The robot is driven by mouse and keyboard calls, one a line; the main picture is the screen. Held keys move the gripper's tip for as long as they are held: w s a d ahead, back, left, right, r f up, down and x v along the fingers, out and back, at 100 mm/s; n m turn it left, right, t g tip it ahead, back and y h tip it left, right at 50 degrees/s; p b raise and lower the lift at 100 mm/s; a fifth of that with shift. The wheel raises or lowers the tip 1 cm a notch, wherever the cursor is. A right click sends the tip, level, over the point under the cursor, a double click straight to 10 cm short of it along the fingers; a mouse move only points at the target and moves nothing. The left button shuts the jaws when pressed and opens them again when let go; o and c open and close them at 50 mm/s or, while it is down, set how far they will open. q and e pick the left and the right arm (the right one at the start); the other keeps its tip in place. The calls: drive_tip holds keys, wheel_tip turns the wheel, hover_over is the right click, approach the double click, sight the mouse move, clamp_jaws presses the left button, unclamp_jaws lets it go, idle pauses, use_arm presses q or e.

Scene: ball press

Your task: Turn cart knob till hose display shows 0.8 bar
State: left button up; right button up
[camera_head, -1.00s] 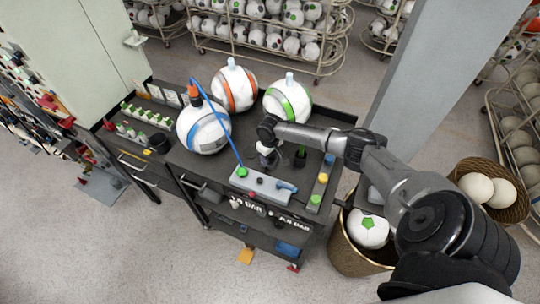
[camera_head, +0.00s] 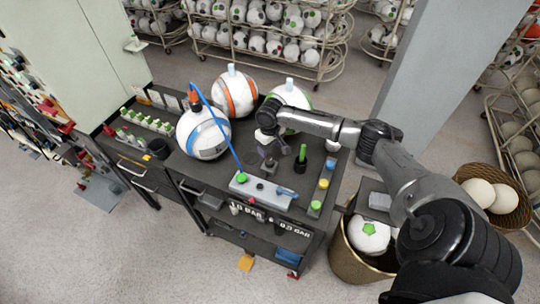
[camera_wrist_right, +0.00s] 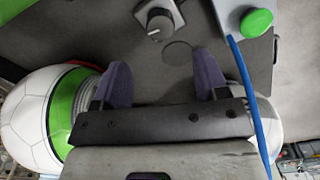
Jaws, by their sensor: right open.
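The grey knob (camera_wrist_right: 158,25) with a white mark sits on a small square base in the right wrist view. My right gripper (camera_wrist_right: 160,80) is open and empty, its two dark fingers apart, with the knob beyond the fingertips and not between them. In the head view the gripper (camera_head: 268,150) hangs over the cart top (camera_head: 185,165) behind the light panel and hides much of what is below.
White balls with blue (camera_head: 204,132), orange (camera_head: 235,95) and green (camera_head: 291,95) bands stand at the cart's back. A black cup with a green stick (camera_head: 301,155) is right of the gripper.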

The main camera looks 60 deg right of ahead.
wheel_tip(320, 180, up, 5)
drive_tip(key=shift+f, duration=0.15)
idle(0.5)
drive_tip(key=shift+a, duration=0.1)
